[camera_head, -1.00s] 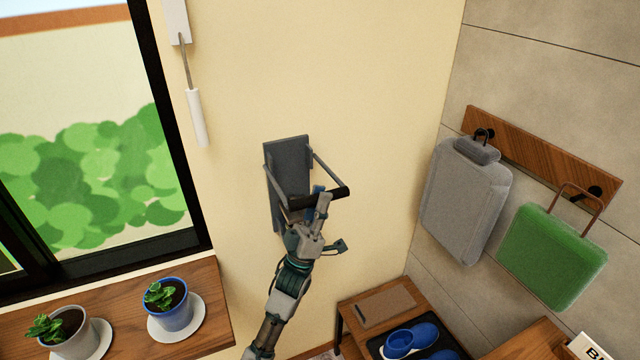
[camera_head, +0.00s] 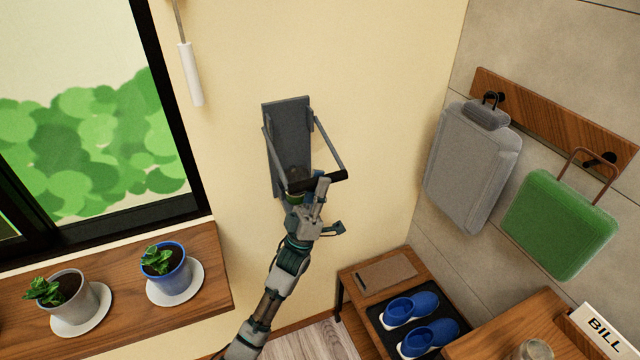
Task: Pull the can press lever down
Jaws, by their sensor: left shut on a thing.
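The can press (camera_head: 291,117) is a grey plate fixed to the cream wall, with two side arms that join a black lever bar (camera_head: 335,177) at their lower front. The bar sits low, near the plate's bottom end. My left gripper (camera_head: 318,188) is shut on the lever bar near its middle, its arm coming up from below. The gripper and bar hide the lower part of the press. My right gripper does not show.
A wooden shelf with a blue pot (camera_head: 172,268) and a grey pot (camera_head: 72,296) is at the lower left. A grey bag (camera_head: 470,170) and a green bag (camera_head: 560,225) hang at right. Blue slippers (camera_head: 412,305) lie on a low bench. A white-handled pull (camera_head: 191,75) hangs upper left.

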